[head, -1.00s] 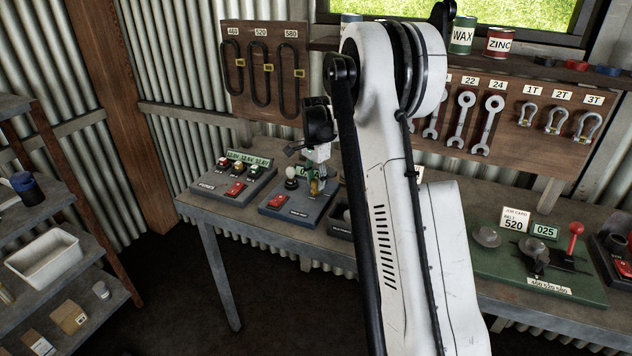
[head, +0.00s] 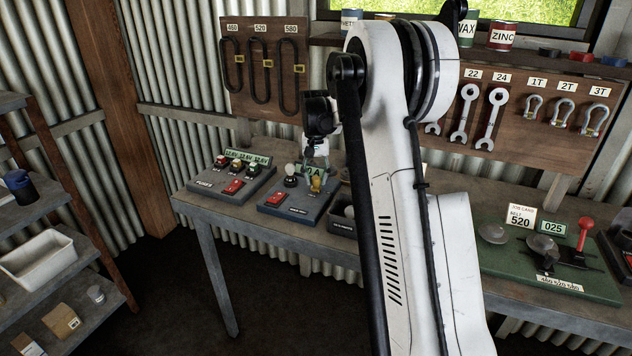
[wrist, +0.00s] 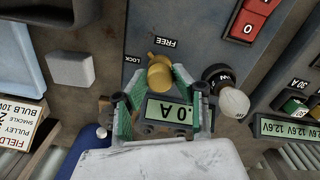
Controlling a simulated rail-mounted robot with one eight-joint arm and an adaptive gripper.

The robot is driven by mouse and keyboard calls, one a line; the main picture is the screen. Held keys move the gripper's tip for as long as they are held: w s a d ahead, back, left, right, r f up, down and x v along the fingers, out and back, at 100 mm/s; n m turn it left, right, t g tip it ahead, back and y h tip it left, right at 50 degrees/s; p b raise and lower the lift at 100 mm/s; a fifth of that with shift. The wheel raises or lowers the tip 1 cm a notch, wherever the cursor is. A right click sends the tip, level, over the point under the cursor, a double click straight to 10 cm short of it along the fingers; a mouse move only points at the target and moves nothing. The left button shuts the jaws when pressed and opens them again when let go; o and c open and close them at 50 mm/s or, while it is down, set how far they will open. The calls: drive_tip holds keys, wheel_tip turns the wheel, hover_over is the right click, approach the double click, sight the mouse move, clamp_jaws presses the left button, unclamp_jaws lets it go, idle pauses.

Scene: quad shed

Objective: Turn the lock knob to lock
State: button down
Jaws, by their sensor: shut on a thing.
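The yellow lock knob (wrist: 160,72) sits on a blue-grey panel, between the fingers of my gripper (wrist: 157,82) in the wrist view. The green-padded fingers are shut on it. The printed words LOCK (wrist: 132,60) and FREE (wrist: 165,43) lie beside the knob; its exact pointing direction is hard to tell. In the head view the knob (head: 317,184) is small, on the blue box (head: 290,212), with my gripper (head: 316,166) reaching down at it from above.
A display reading 0 A (wrist: 167,111) is behind the knob, close to my fingers. A red switch (wrist: 252,20) is further off. The fuse box (head: 228,185) stands to the left.

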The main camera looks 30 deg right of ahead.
sight(315, 178)
drive_tip(key=n+b, duration=0.1)
drive_tip(key=n, duration=0.3)
drive_tip(key=shift+n+b, duration=0.5)
drive_tip(key=shift+n, duration=1.4)
drive_tip(key=c, duration=1.4)
unclamp_jaws()
wheel_tip(315, 178, up, 12)
drive_tip(key=shift+a, duration=0.1)
